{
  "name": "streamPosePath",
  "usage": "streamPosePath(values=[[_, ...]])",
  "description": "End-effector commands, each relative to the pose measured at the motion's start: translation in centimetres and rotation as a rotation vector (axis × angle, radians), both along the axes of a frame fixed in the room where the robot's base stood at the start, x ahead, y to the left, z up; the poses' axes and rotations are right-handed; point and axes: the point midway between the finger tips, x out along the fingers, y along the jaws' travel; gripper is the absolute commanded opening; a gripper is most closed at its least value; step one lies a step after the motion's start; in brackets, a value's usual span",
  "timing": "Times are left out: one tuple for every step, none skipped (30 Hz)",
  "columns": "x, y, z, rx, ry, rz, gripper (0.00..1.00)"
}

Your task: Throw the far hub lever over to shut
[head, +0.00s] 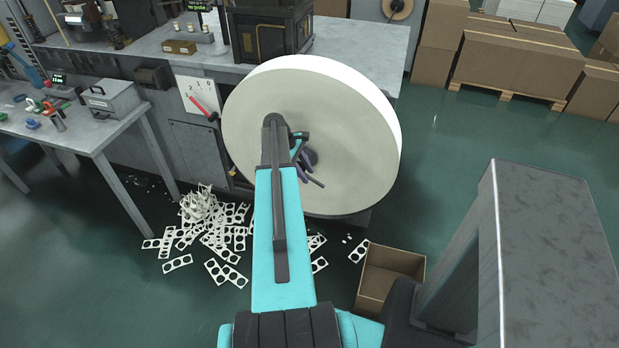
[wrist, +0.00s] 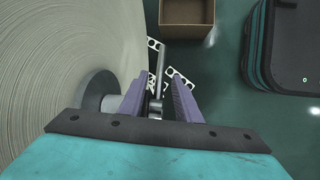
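The large white paper roll (head: 340,110) stands on edge in the head view, its flat face towards me. It fills the left of the wrist view (wrist: 45,80). A grey round hub (wrist: 97,92) sticks out from its middle. A grey lever rod (wrist: 161,65) stands out beyond the hub in the wrist view. My gripper (wrist: 160,82) has its two purple fingers apart, one on each side of the rod, with gaps showing. In the head view, my gripper (head: 315,175) is at the hub, and my arm hides part of it. I cannot tell the lever's setting.
An open cardboard box (head: 392,275) is on the floor right of my arm. Punched white scraps (head: 215,235) litter the floor below the roll. A bench (head: 95,130) stands left, and a dial with a red pointer (head: 197,100) is beside the roll.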

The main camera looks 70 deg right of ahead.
Motion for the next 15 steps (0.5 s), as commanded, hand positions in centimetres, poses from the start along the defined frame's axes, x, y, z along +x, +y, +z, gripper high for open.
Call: streamPosePath(values=[[-0.3, -0.1, -0.6, 0.002, 0.001, -0.001, 0.30], [-0.4, -0.1, -0.9, 0.001, 0.001, -0.001, 0.30], [-0.6, -0.2, -1.3, 0.001, 0.001, -0.001, 0.30], [-0.7, -0.3, -1.6, 0.001, 0.001, -0.001, 0.30], [-0.9, -0.3, -1.8, 0.001, 0.001, -0.001, 0.30], [-1.0, -0.4, -2.1, 0.001, 0.001, -0.001, 0.30], [-1.1, -0.4, -2.4, 0.001, 0.001, -0.001, 0.30], [-1.2, -0.4, -2.6, 0.001, 0.001, -0.001, 0.30], [-1.3, -0.4, -2.8, 0.000, 0.001, -0.001, 0.30], [-1.3, -0.5, -2.9, 0.001, 0.001, -0.001, 0.30], [-1.4, -0.5, -3.0, 0.000, 0.001, -0.001, 0.30], [-1.4, -0.5, -3.1, 0.000, 0.001, -0.001, 0.30], [-1.4, -0.5, -3.1, 0.000, 0.000, -0.001, 0.30], [-1.5, -0.5, -3.2, 0.000, 0.000, -0.001, 0.30], [-1.5, -0.5, -3.2, 0.000, 0.000, -0.001, 0.30]])
